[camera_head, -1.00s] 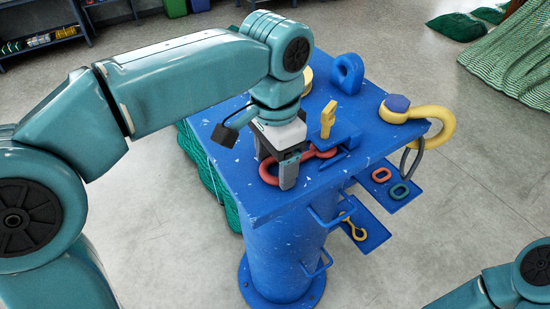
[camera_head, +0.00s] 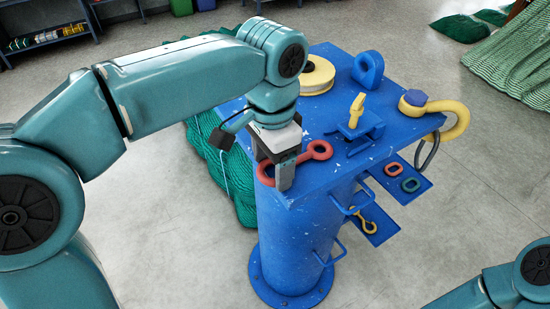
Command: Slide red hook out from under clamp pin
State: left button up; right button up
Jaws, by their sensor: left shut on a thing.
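The red hook (camera_head: 318,151) lies on the blue table top near its front left edge. Its small ringed end points right and its larger curved end is partly hidden behind my gripper. My left gripper (camera_head: 280,176) points down and is shut on the red hook. The blue clamp (camera_head: 368,128) stands to the right of the hook, with a yellow clamp pin (camera_head: 356,110) upright on it. A clear gap of blue table shows between the hook's ring and the clamp. My right gripper is out of view; only part of that arm shows at lower right.
A yellow-cream spool (camera_head: 317,76) and a blue lug (camera_head: 368,69) stand at the back of the table. A yellow hook (camera_head: 455,121) hangs over the right edge. Side trays (camera_head: 412,190) hold small rings and a yellow piece. Green netting (camera_head: 235,180) hangs at left.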

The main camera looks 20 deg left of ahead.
pick_arm(q)
jog(key=shift+w+d+f, duration=0.15)
jog(key=shift+w+d, duration=0.2)
jog(key=shift+d, duration=0.1)
jog(key=o, duration=1.5)
jog(key=shift+a, duration=0.15)
jog(key=shift+w, duration=0.1)
notch_tip(320, 180, up, 16)
jog(key=p, duration=0.3)
jog(key=shift+r+p, duration=0.2)
jog(key=shift+p, duration=0.2)
